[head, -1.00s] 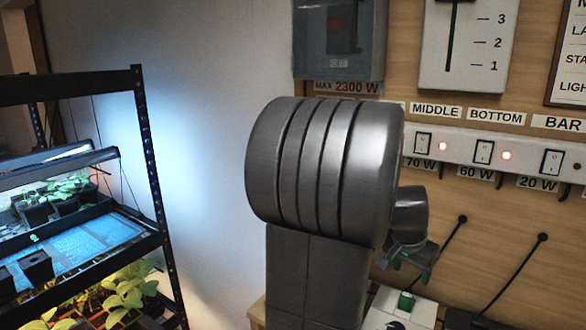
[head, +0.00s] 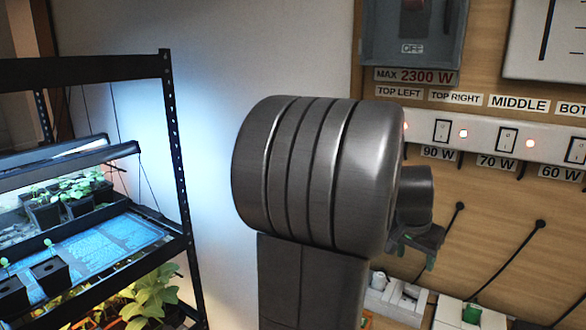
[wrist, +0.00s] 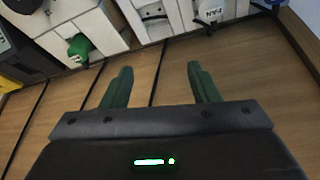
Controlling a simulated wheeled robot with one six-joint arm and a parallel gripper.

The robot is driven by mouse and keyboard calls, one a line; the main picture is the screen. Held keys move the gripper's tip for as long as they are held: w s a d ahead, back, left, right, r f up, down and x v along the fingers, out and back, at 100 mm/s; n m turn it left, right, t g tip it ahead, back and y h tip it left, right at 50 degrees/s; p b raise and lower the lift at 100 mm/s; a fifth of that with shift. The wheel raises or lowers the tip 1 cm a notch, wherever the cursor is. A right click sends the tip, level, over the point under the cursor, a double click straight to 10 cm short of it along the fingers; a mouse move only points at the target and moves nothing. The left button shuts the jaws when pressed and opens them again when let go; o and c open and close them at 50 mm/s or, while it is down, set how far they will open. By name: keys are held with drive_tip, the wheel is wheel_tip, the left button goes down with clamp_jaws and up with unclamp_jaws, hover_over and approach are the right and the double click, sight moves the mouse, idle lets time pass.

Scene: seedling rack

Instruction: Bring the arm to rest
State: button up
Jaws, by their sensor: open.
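My gripper (wrist: 158,78) shows in the wrist view with its two green fingers spread apart and nothing between them. It is over the wooden board, with white boxes beyond the fingertips. In the head view my gripper (head: 425,252) is partly hidden behind my own large grey arm joint, to the right of it, in front of the wooden panel (head: 480,265).
A switch strip (head: 470,132) with lit red lamps runs across the panel under a grey box (head: 412,45) marked OFF. White boxes (head: 468,312) stand below. A black plant rack (head: 172,130) with seedlings is at the left. A bare wall (head: 240,60) lies between.

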drive_tip(key=f, duration=0.8)
drive_tip(key=shift+s+d+f, duration=0.1)
drive_tip(key=shift+s+d, duration=0.1)
drive_tip(key=shift+d, duration=0.1)
drive_tip(key=shift+r, duration=0.35)
drive_tip(key=shift+s+a+r, duration=0.2)
drive_tip(key=shift+w, duration=0.1)
